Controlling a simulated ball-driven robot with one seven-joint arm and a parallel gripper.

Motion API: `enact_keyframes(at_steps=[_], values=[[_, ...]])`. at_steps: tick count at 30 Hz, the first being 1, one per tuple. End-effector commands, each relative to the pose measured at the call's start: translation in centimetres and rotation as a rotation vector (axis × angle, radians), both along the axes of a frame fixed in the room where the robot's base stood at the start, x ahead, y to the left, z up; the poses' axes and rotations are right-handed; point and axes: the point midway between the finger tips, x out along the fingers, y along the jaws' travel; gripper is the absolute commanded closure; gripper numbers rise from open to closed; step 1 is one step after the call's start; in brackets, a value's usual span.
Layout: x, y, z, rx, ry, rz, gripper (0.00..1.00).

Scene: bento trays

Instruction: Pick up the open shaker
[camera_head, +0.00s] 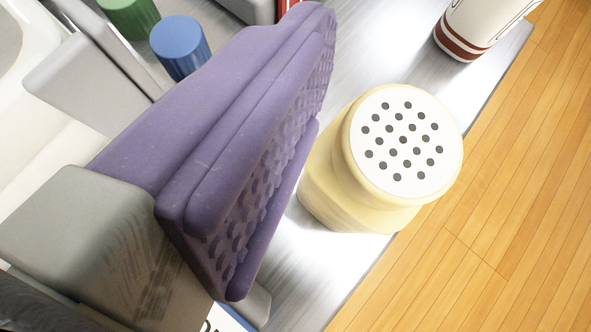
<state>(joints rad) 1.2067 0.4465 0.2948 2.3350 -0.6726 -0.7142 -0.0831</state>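The shaker (338,184) is pale yellow with a rounded body. Its white top (405,140) is full of dark holes and faces the camera. It stands on the grey metal surface close to the right edge. My gripper (262,170) shows as one large purple finger with a bumpy pad, just left of the shaker. The bare pad faces the shaker with nothing pressed against it, so the gripper looks open. A narrow gap shows between the lower pad and the shaker; touch higher up cannot be judged. The other finger is not visible.
A white container (485,22) with brown-red bands stands at the upper right, near the edge of the metal surface (375,45). Blue (180,48) and green (128,14) cylinders are at the upper left. Wooden planks (500,200) lie beyond the edge on the right.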

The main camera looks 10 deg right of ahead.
Motion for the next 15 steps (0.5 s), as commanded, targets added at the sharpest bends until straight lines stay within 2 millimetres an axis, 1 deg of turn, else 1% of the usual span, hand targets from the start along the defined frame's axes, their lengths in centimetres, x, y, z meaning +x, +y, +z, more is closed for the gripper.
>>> enact_keyframes(at_steps=[15], values=[[-3.8,1.2,-2.7,0.090,-0.064,-0.008,0.15]])
